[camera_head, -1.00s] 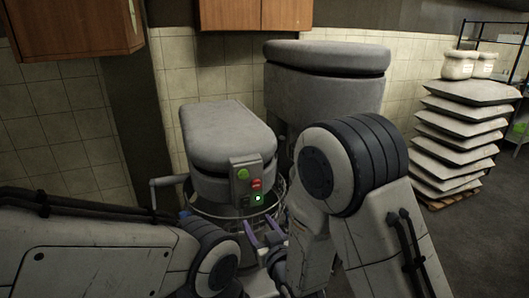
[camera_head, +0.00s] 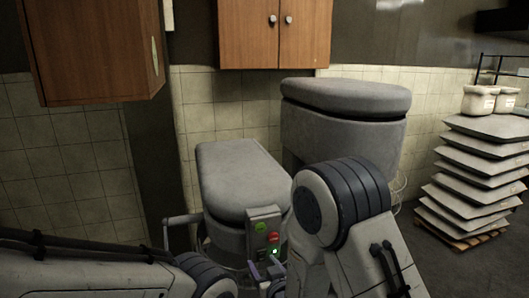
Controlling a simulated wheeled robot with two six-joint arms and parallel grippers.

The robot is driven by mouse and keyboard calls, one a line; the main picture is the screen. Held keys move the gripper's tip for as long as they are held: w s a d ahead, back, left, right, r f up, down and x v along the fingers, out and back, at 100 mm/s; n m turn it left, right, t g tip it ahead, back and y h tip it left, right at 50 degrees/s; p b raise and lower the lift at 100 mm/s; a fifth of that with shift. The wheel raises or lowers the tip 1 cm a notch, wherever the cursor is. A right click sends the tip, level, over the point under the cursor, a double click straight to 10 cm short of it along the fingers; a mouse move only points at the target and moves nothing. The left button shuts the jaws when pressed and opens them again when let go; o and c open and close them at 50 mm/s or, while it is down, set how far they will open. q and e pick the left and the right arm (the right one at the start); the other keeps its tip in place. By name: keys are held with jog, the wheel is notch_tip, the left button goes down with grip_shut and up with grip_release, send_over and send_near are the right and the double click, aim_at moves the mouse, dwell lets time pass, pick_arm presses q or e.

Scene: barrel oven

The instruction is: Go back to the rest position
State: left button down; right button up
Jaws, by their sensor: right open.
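My right gripper (camera_head: 264,270) shows low in the middle, partly cut by the bottom edge and by my own arm. Its purple fingers are apart, and I see nothing between them. It is just below the control box (camera_head: 263,232) of a grey machine (camera_head: 238,180); I cannot tell whether it touches. The box has a green button, a red button and a small lit green light. My right arm is bent in front of the machine. My left arm comes in low from the left, and its gripper is not visible.
A taller grey-lidded machine (camera_head: 345,97) stands behind my right arm. Wooden cabinets (camera_head: 275,32) hang above. A stack of sacks (camera_head: 478,165) on a pallet, with white containers (camera_head: 479,101) on top, stands at right. Dark floor beside it looks clear.

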jog(key=s+d+r+n+g+h, duration=0.1)
jog(key=s+g, duration=0.6)
jog(key=s, duration=0.9)
jog(key=s+d+r+n+g+h, duration=0.2)
jog(key=s+d+r+g, duration=0.2)
jog(key=s, duration=1.2)
jog(key=r+g, duration=0.1)
jog(key=g, duration=0.2)
jog(key=shift+r+n+h, duration=0.2)
jog(key=shift+n+h, duration=0.1)
jog(key=shift+h, duration=0.1)
